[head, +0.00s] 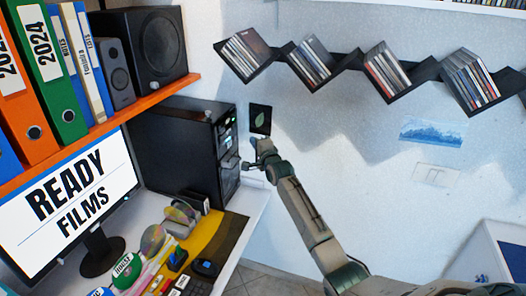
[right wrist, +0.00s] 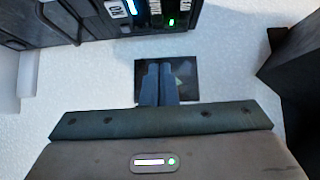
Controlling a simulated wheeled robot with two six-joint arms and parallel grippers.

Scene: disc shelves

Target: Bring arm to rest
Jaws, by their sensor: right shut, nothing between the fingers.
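My right arm reaches up from the lower right in the head view. Its gripper (head: 254,150) is near the wall, to the right of the black computer tower and just below a small dark card with a leaf shape (head: 260,119). In the right wrist view my right gripper (right wrist: 160,70) is shut, its two fingers side by side with nothing between them. The fingers overlap the dark card (right wrist: 184,77) in that view; I cannot tell whether they touch it. My left gripper is not in view.
The black tower (head: 183,150) stands on the white desk (head: 249,200), close to my right gripper. A monitor (head: 70,205) and discs are at left. An orange shelf (head: 100,128) holds binders and speakers. A zigzag disc shelf (head: 345,62) runs along the wall.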

